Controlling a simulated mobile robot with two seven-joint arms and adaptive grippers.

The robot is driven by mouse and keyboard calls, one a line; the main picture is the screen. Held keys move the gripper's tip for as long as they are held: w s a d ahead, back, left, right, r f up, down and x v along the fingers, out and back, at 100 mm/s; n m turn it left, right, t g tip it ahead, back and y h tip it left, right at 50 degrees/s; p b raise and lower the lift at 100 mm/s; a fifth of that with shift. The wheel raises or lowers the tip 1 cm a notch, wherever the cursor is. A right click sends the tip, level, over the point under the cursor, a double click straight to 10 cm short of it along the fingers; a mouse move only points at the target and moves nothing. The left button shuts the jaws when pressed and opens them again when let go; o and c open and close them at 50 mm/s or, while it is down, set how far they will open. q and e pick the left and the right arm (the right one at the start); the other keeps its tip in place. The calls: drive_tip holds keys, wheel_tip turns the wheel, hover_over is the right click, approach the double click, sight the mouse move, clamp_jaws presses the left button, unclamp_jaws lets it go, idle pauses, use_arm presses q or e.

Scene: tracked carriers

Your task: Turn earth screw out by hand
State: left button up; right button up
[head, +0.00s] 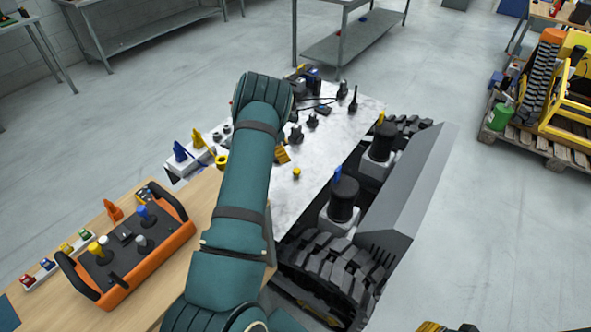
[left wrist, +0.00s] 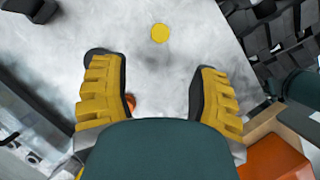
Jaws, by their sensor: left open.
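A small yellow round knob (head: 297,174) stands on the pale marbled plate, just right of my left forearm. A yellow disc (left wrist: 160,34), which looks like the same knob seen from above, shows beyond the fingertips in the left wrist view. I cannot tell for sure that it is the earth screw. My left gripper (left wrist: 155,75) is open and empty, its two yellow ridged fingers wide apart and short of the disc. In the head view, one yellow finger (head: 282,154) shows beside my arm; the rest is hidden. Yellow parts at the bottom edge (head: 432,327) look like my right gripper, mostly cut off.
The marbled plate (head: 335,128) carries several dark knobs and connectors at its far end. A tracked carrier (head: 330,265) with black cylinders stands right of it. An orange-black remote control (head: 130,255) lies on the wooden table (head: 205,215) at left.

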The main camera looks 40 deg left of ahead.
sight(296, 170)
use_arm(q)
drive_tip(key=x, duration=1.1)
clamp_jaws()
